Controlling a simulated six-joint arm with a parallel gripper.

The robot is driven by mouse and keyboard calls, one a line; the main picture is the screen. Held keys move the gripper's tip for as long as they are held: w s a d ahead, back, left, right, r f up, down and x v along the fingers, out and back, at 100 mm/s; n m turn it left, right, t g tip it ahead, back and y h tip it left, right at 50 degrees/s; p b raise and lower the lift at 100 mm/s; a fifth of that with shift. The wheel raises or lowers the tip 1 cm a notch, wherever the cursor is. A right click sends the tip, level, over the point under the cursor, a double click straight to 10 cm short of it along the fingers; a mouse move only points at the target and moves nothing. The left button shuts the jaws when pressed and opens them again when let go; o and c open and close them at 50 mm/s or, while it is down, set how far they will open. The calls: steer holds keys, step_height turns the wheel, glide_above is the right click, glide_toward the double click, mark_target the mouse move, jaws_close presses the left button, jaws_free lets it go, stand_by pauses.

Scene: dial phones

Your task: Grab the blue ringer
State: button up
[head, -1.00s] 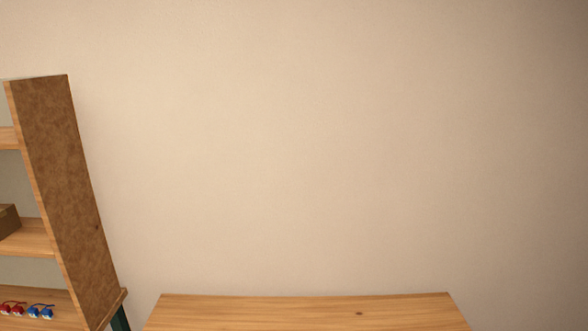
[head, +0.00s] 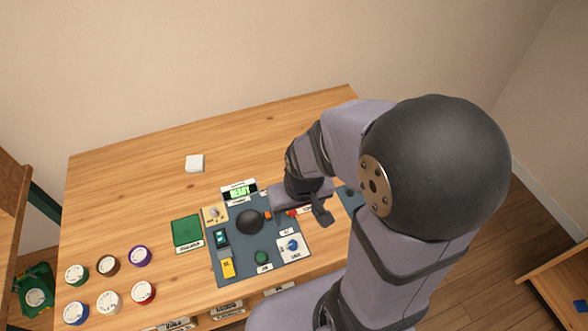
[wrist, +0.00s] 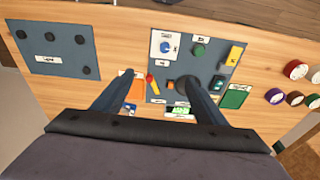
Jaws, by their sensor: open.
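I cannot make out a blue ringer in either view now. A pair of blue, bell-like parts stood beside a red pair on the low left shelf in the older head frame, and that shelf is mostly out of view now. A white plate with a blue knob (head: 292,245) sits on the dark work mat (head: 236,273); it also shows in the wrist view (wrist: 165,47). In the head view my arm partly hides the mat's right side.
Several dials, including a purple one (head: 140,256), stand at the table's left. A green pad (head: 187,233) lies beside the mat. A white block (head: 194,163) sits near the back; the back left tabletop is clear. A green phone-like thing (head: 35,297) is at the far left.

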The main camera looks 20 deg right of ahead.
steer(key=w+f+t+b, duration=0.1)
steer(key=w+f+b, duration=0.1)
steer(key=w+f, duration=0.1)
steer(key=w+d+f+t+b, duration=0.1)
steer(key=w+f+t+b, duration=0.1)
steer(key=w+f, duration=0.1)
steer(key=w+d+f+m+t+b, duration=0.1)
steer(key=w+f+b, duration=0.1)
steer(key=w+f, duration=0.2)
steer(key=shift+w+d+f+t+h, duration=0.1)
steer(key=shift+w+d+t+h, duration=0.1)
steer(key=shift+d+t+h, duration=0.1)
steer(key=w+d+f+t+b, duration=0.1)
steer(key=w+f+b, duration=0.1)
steer(key=w+d+f+t+h+b, duration=0.1)
steer(key=w+t+b, duration=0.1)
steer(key=w+d+f+m+t+b, duration=0.1)
steer(key=w+d+f+t+b, duration=0.1)
steer(key=w, duration=0.1)
steer(key=shift+f+h, duration=0.3)
steer(key=shift+w+d+f+t+b, duration=0.1)
steer(key=shift+w+d+t+b, duration=0.25)
steer(key=shift+b, duration=0.2)
steer(key=shift+w+d+t+h+b, duration=0.1)
steer(key=shift+d+t+h+b, duration=0.25)
steer(key=shift+t+h+b, duration=0.1)
steer(key=shift+w, duration=0.15)
steer(key=shift+p+x, duration=0.35)
steer(key=shift+x, duration=0.6)
steer(key=shift+w, duration=0.15)
